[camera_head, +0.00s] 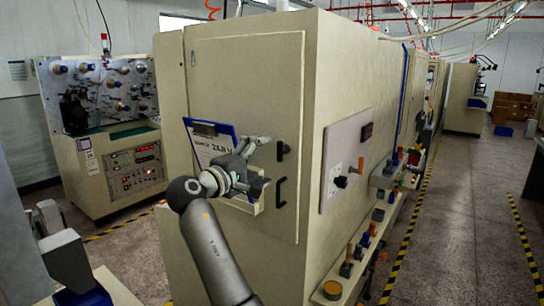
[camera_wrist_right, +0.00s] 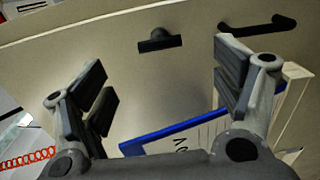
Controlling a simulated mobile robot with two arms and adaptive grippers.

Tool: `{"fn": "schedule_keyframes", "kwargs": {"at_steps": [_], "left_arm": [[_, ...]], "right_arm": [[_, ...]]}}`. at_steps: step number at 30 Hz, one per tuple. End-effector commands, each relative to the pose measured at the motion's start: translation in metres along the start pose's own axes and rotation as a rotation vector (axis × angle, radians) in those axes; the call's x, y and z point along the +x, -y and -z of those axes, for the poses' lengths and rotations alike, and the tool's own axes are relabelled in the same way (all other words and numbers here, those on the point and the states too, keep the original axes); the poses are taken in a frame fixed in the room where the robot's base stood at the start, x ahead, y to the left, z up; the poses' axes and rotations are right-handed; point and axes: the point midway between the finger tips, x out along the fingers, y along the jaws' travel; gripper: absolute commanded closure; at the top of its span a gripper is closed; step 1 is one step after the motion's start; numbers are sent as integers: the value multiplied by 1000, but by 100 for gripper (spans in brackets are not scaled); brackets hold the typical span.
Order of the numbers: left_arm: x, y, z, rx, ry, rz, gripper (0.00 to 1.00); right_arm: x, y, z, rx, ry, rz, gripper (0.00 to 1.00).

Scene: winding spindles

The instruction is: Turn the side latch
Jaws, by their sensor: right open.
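The black side latch (camera_head: 283,151) is a short T-shaped piece on the beige cabinet door, above a black pull handle (camera_head: 280,193). In the right wrist view the latch (camera_wrist_right: 160,42) lies ahead, between and beyond the fingers, and the pull handle (camera_wrist_right: 260,25) is at the upper right. My right gripper (camera_head: 265,163) is open and empty, just left of the latch and handle in the head view. Its spread fingers also show in the right wrist view (camera_wrist_right: 165,72). No contact with the latch is visible.
A blue clipboard (camera_head: 233,130) with a paper hangs on the door, close behind my right gripper. A side panel (camera_head: 345,158) with knobs is around the cabinet's right corner. A winding machine (camera_head: 110,150) stands at left. The right aisle floor (camera_head: 450,220) is clear.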

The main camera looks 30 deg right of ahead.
Motion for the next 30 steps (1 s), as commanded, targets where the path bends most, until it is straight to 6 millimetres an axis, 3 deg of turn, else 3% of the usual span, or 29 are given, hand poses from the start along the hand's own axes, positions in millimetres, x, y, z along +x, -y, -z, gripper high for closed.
{"fn": "schedule_keyframes", "kwargs": {"at_steps": [3, 9, 26, 29, 30], "left_arm": [[0, 0, 0, 0, 0, 0, 100], [0, -1, 0, 0, -1, -1, 100], [0, -1, 1, 0, -1, -1, 100], [3, -1, 0, 0, -1, -1, 100], [5, -1, 0, 0, -1, -1, 100]], "right_arm": [[-22, 0, 0, 0, -2, 1, 15], [-42, 0, 0, 0, 0, 0, 15], [-45, 1, 0, -2, 0, 1, 15], [-43, 18, 8, -19, -23, 9, 15], [-42, 32, 13, -31, -41, 17, 15]]}}
